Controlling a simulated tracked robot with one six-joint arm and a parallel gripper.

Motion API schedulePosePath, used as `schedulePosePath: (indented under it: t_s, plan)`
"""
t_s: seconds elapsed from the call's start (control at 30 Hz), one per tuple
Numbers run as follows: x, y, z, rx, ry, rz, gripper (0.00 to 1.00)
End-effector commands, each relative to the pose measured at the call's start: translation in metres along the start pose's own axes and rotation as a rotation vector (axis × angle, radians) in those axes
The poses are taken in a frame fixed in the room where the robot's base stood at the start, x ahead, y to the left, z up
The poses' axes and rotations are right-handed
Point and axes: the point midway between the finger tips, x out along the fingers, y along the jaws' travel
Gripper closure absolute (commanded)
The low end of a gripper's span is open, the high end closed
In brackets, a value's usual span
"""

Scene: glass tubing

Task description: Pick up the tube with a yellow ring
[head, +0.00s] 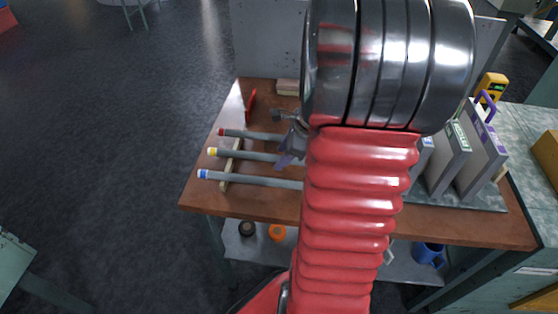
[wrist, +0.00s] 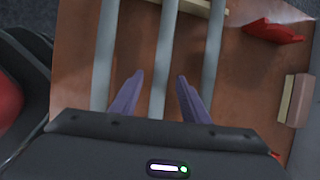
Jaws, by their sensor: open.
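Three grey tubes lie side by side on the brown table. The tube with a yellow ring (head: 250,155) is the middle one, between the red-ringed tube (head: 255,135) and the blue-ringed tube (head: 255,180). My gripper (head: 287,151) is at their right part, partly hidden by my arm. In the wrist view my gripper (wrist: 160,76) is open, its purple fingers on either side of the middle tube (wrist: 168,50), with gaps on both sides. The rings are out of the wrist view. I cannot tell the fingertips' height against the tube.
A pale wooden support (head: 231,158) runs under the tubes. A red object (head: 251,105) lies behind them; it also shows in the wrist view (wrist: 272,31). Grey upright boxes (head: 480,150) and a yellow device (head: 491,84) stand at the right. A lower shelf (head: 258,250) is under the table.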

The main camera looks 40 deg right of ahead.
Motion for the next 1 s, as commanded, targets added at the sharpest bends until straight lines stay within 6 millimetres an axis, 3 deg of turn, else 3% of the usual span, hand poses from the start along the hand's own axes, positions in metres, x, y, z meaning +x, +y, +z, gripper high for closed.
schedulePosePath:
  t_s: [0.63, 1.0]
  plan:
    - [0.0062, 0.0002, 0.0, 0.0, 0.0, 0.0, 0.58]
    - [0.0062, 0.0003, 0.0001, 0.0, 0.0, 0.0, 0.84]
